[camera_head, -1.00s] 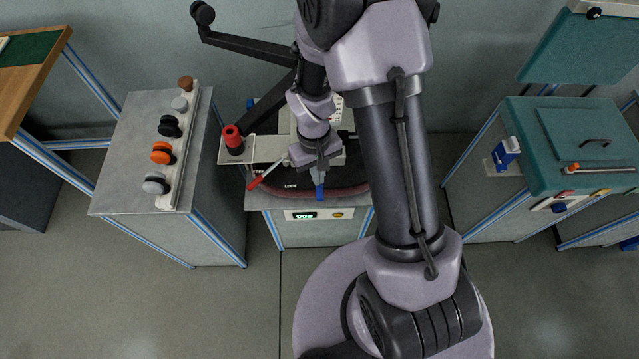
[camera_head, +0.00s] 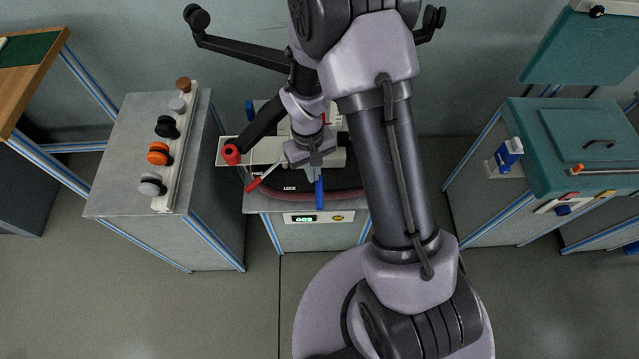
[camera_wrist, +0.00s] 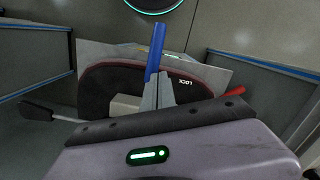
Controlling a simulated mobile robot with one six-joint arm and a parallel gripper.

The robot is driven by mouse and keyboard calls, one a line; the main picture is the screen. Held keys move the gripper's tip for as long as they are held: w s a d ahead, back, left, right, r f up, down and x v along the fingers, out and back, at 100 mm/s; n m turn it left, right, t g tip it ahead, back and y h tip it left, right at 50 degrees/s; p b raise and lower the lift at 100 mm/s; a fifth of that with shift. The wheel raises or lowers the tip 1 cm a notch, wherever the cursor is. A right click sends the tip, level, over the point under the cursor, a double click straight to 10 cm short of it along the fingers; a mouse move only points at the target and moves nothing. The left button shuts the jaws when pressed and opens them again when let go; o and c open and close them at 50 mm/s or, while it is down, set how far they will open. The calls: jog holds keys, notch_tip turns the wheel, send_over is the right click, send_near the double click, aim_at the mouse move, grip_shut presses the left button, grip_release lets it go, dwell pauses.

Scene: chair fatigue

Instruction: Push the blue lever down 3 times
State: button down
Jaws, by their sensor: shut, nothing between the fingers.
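My gripper (camera_head: 317,172) is shut and empty, right at the lever's inner part. In the wrist view its fingertips (camera_wrist: 158,84) overlap the lever's lower end; I cannot tell whether they touch it. A red lever (camera_head: 262,178) lies to the left by the LOCK label. A small green display (camera_head: 303,218) is on the front panel; its digits are too small to read surely.
A red knob (camera_head: 231,155) is at the machine's left. A grey cabinet (camera_head: 120,180) with a row of knobs stands left. A teal-topped cabinet (camera_head: 560,125) with a blue switch (camera_head: 509,153) stands right. The floor in front is clear.

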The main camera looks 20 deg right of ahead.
notch_tip(320, 180, up, 17)
jog(key=w+p, duration=0.1)
jog(key=p, duration=0.5)
jog(key=shift+w+r+p, duration=0.2)
jog(key=shift+w+p, duration=0.1)
jog(key=shift+p, duration=0.1)
dwell(0.5)
jog(key=s+a+r+m+t+y+b, duration=0.1)
jog(key=s+r+t, duration=0.15)
jog(key=r, duration=0.35)
jog(key=s+a+r+m+t+b, duration=0.1)
jog(key=s+r+m, duration=0.1)
jog(key=s+r, duration=0.3)
jog(key=s+a+r+m+t+y+b, duration=0.1)
jog(key=s+r+m+t, duration=0.1)
jog(key=s+r, duration=0.4)
jog(key=s+t, duration=0.1)
jog(key=s, duration=0.2)
jog(key=shift+s+a+r+m, duration=0.2)
jog(key=shift+a+m, duration=0.1)
jog(key=shift+m, duration=0.1)
jog(key=shift+w, duration=0.1)
